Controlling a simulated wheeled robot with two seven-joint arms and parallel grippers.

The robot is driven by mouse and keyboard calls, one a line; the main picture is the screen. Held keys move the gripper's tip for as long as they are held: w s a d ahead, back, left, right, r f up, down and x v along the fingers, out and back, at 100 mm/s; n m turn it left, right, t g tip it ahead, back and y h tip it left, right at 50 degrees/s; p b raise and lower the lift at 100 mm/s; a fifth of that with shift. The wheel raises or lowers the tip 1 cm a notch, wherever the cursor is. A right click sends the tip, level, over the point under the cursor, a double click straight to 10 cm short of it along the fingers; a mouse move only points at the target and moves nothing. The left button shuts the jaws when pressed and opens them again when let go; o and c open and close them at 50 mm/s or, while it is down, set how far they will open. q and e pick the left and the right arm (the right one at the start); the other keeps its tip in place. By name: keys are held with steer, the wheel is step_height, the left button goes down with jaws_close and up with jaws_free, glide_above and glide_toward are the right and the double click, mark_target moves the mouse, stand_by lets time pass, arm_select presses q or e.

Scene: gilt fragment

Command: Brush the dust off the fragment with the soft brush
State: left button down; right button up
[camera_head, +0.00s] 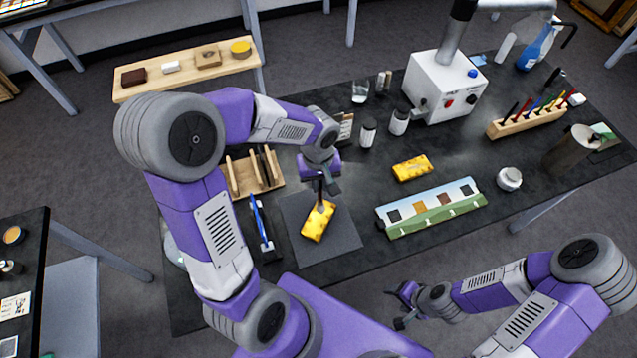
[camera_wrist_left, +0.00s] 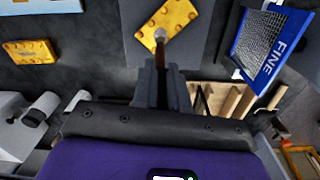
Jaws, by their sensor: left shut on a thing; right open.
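My left gripper (camera_head: 320,180) is shut on the soft brush (camera_head: 320,200), which points down. The brush also shows between the fingers in the left wrist view (camera_wrist_left: 160,40). A gilt yellow fragment (camera_head: 316,227) with dark spots lies on a grey mat (camera_head: 345,242); it also shows in the left wrist view (camera_wrist_left: 166,22). The brush tip is at the fragment's upper end; I cannot tell whether it touches. A second yellow piece (camera_head: 411,168) lies on the black table to the right. My right gripper (camera_head: 402,306) is open and empty near the front edge.
A blue-framed screen marked FINE (camera_wrist_left: 262,45) stands left of the mat, near a wooden rack (camera_head: 236,178). A painted panel (camera_head: 432,207) and jar (camera_head: 509,179) lie right. A white machine (camera_head: 440,88) and tool block (camera_head: 526,121) stand behind.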

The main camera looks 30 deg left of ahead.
arm_select(q)
steer(key=shift+w+r+p, duration=0.1)
steer(key=shift+r+p, duration=1.45)
steer(key=shift+r, duration=0.95)
